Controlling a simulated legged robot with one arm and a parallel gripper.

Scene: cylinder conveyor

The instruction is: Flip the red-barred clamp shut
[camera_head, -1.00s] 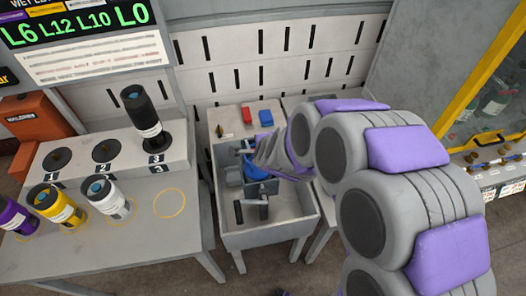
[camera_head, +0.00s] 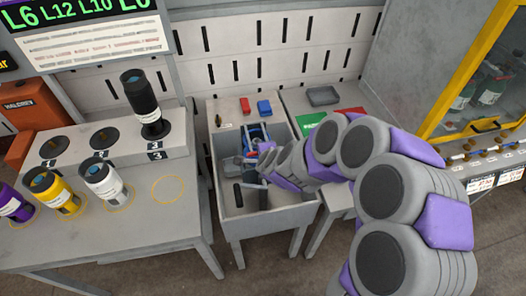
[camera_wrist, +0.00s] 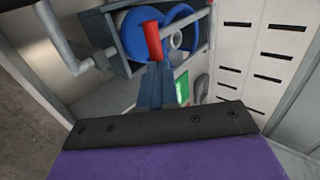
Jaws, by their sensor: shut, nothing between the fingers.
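The clamp's red bar (camera_wrist: 153,42) stands near the middle top of the wrist view, in front of blue round parts (camera_wrist: 185,22) in a grey frame. A small red part shows at the clamp in the head view (camera_head: 265,147). My gripper (camera_wrist: 155,68) is shut and empty, its fingertips close below the red bar; I cannot tell whether they touch. In the head view, my wrist and arm cover the right side of the clamp, and the fingertips are hard to make out. The clamp sits inside a grey open trough (camera_head: 226,205).
A grey crank handle (camera_wrist: 75,45) stands left of the clamp. A left table (camera_head: 120,232) bears several cylinders. Green (camera_head: 308,122) and red mats and a grey tray (camera_head: 323,95) lie right of the trough.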

